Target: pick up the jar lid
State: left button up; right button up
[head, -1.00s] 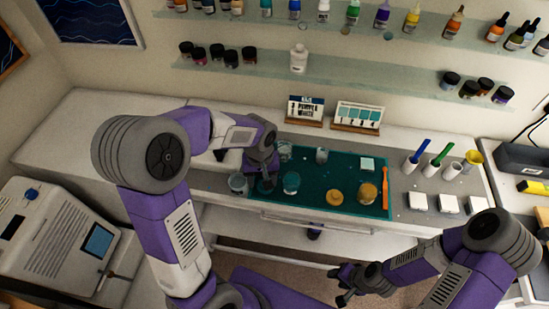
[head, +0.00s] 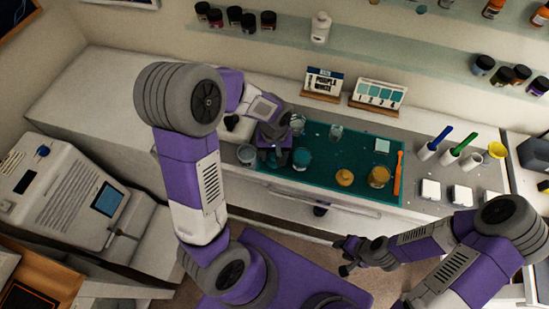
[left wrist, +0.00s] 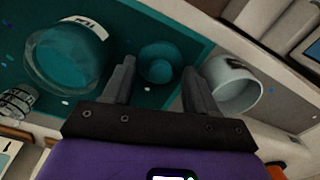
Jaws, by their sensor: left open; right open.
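A teal round piece that looks like the jar lid (left wrist: 160,62) lies on the dark teal mat (left wrist: 160,15), between and beyond my left gripper's fingertips in the left wrist view. My left gripper (left wrist: 155,82) is open and empty, pointing down at it. In the head view my left gripper (head: 273,157) is over the mat's left end and largely hides the lid. A teal jar (head: 302,158) stands just right of it; it also shows in the left wrist view (left wrist: 65,58). My right gripper (head: 345,256) is open in front of the bench, away from the mat.
Clear cups (head: 336,131) stand behind. Amber pieces (head: 345,177), an orange stick (head: 398,174) and white blocks (head: 430,190) are to the right.

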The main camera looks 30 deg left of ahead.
pick_arm(q)
jog(key=shift+c, duration=0.4)
grip_shut()
jog(key=shift+r, duration=0.1)
